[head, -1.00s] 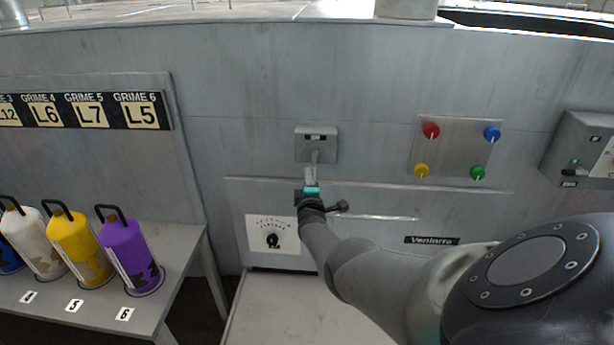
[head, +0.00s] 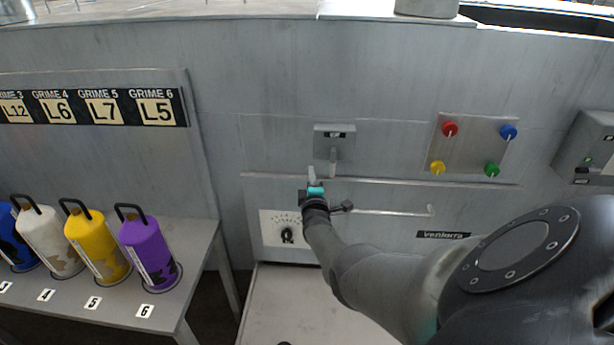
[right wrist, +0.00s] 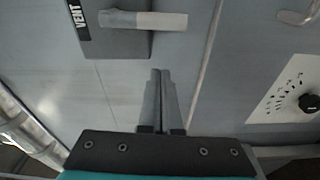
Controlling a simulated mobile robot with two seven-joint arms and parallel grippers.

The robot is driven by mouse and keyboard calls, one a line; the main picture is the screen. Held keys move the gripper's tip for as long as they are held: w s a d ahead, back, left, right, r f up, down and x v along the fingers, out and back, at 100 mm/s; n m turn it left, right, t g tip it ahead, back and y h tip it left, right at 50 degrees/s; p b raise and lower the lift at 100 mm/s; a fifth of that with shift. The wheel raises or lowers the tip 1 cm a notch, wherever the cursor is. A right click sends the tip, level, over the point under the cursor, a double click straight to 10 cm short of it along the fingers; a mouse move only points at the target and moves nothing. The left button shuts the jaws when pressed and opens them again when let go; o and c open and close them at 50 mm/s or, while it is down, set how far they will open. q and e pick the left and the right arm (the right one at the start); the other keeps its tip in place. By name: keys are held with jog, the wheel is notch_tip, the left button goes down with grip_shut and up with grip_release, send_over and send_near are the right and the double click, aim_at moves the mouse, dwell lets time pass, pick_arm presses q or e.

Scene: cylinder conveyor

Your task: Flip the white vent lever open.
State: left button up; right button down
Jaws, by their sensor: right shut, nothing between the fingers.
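The vent lever (head: 333,163) is a pale, light-grey handle hanging down from a grey square plate (head: 335,137) on the panel. In the right wrist view the lever (right wrist: 160,20) sticks out sideways from its plate (right wrist: 110,45), which bears a black VENT label (right wrist: 80,18). My right gripper (head: 312,172) is just left of the lever's lower end in the head view. In the right wrist view its fingers (right wrist: 159,75) are shut together, empty, with a visible gap to the lever. My left gripper is out of view.
A horizontal rail (head: 420,182) runs below the lever. A dial plate (head: 285,230) and a handle bar (head: 390,212) sit lower. Coloured knobs (head: 450,128) are to the right. Several coloured cylinders, including a purple one (head: 148,248), stand on a left bench (head: 200,245).

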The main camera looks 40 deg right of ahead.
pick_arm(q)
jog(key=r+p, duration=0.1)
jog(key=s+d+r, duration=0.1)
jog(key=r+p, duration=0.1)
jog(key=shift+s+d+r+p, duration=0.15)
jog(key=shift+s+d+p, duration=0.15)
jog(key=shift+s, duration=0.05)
pick_arm(e)
jog(key=v, duration=0.8)
jog(key=shift+s+d, duration=0.25)
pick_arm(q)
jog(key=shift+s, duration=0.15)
pick_arm(e)
jog(key=shift+r, duration=0.1)
